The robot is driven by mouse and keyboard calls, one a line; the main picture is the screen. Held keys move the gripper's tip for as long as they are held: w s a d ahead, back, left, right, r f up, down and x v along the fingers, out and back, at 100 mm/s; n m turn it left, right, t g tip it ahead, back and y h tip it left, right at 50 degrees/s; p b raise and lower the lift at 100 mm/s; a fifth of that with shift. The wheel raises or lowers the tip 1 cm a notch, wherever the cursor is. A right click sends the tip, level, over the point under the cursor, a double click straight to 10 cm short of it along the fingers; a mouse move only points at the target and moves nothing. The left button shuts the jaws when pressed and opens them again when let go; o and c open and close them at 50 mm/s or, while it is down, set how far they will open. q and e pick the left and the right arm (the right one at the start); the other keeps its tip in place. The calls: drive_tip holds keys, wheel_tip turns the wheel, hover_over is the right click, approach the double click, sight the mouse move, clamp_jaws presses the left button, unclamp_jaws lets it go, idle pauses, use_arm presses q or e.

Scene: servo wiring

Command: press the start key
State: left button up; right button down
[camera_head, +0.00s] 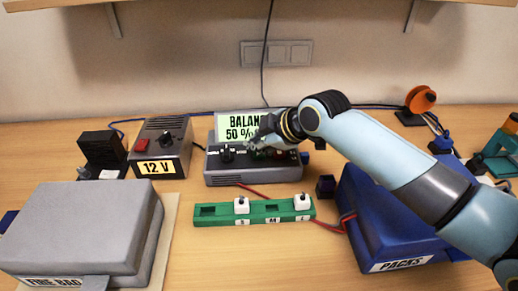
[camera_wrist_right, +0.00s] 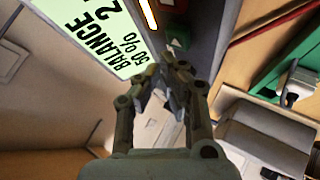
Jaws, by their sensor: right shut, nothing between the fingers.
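The grey charger (camera_head: 235,178) stands at the back middle, with a black knob (camera_head: 227,154) on its front panel. Its tilted, lit screen (camera_head: 232,126) reads BALANCE 50 %, partly hidden by my gripper; the screen (camera_wrist_right: 100,35) also shows in the wrist view. My right gripper (camera_head: 262,141) is shut and empty over the right part of the panel. I cannot read which is the start key, or whether anything touches. My left gripper is not in view.
A green strip (camera_head: 262,218) with white plugs lies in front of the charger. A 12 V supply (camera_head: 160,140) stands left. The grey fire bag (camera_head: 75,230) is front left, the blue packs box (camera_head: 375,220) under my right arm. An orange spool (camera_head: 420,99) stands back right.

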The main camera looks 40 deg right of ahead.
sight(257, 155)
drive_tip(key=shift+r, duration=0.1)
wheel_tip(257, 155, up, 5)
drive_tip(key=p, duration=0.5)
idle(0.9)
